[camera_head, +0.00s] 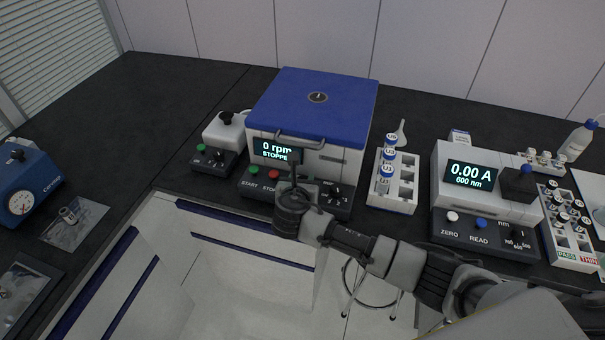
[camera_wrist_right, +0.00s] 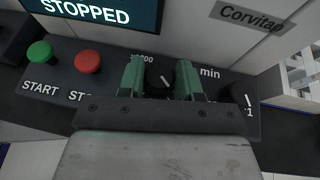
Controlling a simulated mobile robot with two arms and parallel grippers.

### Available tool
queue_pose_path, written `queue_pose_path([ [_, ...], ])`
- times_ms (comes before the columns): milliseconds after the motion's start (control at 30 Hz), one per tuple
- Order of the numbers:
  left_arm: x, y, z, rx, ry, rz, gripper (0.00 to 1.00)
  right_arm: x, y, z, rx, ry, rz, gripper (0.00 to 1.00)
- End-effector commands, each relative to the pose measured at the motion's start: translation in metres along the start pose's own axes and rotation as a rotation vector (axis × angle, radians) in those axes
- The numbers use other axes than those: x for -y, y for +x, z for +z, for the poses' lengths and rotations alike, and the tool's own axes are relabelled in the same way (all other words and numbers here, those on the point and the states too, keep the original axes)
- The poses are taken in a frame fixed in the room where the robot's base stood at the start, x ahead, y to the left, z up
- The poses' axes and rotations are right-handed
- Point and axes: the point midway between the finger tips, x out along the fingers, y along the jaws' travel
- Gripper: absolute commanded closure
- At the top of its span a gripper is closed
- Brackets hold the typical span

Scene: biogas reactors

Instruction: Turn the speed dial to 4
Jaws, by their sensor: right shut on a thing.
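The centrifuge (camera_head: 315,95) has a closed blue lid, and its display (camera_head: 275,151) reads 0 rpm, STOPPED. The speed dial (camera_wrist_right: 158,80) is a black knob with a white pointer line, under a partly hidden "x1000" label in the right wrist view. My right gripper (camera_wrist_right: 160,76) has its two green fingers around this dial, one on each side, and is shut on it. In the head view my right gripper (camera_head: 293,183) is at the front panel and hides the dial. The numbers around the dial are covered, so its setting cannot be read. My left gripper is not in view.
A second dial marked "min" (camera_wrist_right: 240,97) is close to the right finger. The green START button (camera_wrist_right: 39,53) and red STOP button (camera_wrist_right: 87,62) are left of the gripper. A vial rack (camera_head: 407,190) and a photometer (camera_head: 480,185) stand to the right.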

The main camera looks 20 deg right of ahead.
Motion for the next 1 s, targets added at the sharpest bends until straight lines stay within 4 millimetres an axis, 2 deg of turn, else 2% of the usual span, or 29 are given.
queue_pose_path([
  [100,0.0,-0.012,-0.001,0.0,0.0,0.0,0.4,-0.003,-0.002,0.003,-0.002,0.044,-0.104,0.89],
  [333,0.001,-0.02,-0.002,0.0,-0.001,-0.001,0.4,-0.005,0.0,0.002,-0.001,0.126,-0.304,0.89],
  [700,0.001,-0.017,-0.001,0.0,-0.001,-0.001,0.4,-0.005,0.002,0.001,0.001,0.228,-0.556,0.9],
  [1000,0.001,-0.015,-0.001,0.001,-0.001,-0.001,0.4,-0.006,0.002,0.001,0.001,0.271,-0.654,0.9],
])
